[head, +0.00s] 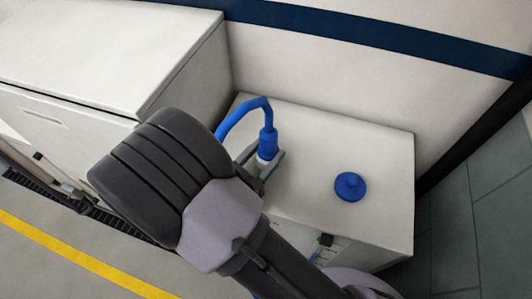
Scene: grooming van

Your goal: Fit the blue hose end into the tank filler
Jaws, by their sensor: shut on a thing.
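The blue hose end (268,144) stands roughly upright over the white tank (390,160), with the blue hose curving up from it and down to the left behind my arm. A white section (266,158) shows just below the blue sleeve, between my fingers. My gripper (263,166) is shut on the hose end, near the left part of the tank top. The tip of the hose end and the tank filler are hidden behind my gripper, so I cannot tell whether they touch.
A round blue cap (349,186) with a knob lies on the right part of the tank top. A taller white cabinet (90,50) stands at left. The van wall with a dark blue stripe (380,41) rises behind. A yellow line (75,258) crosses the floor at lower left.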

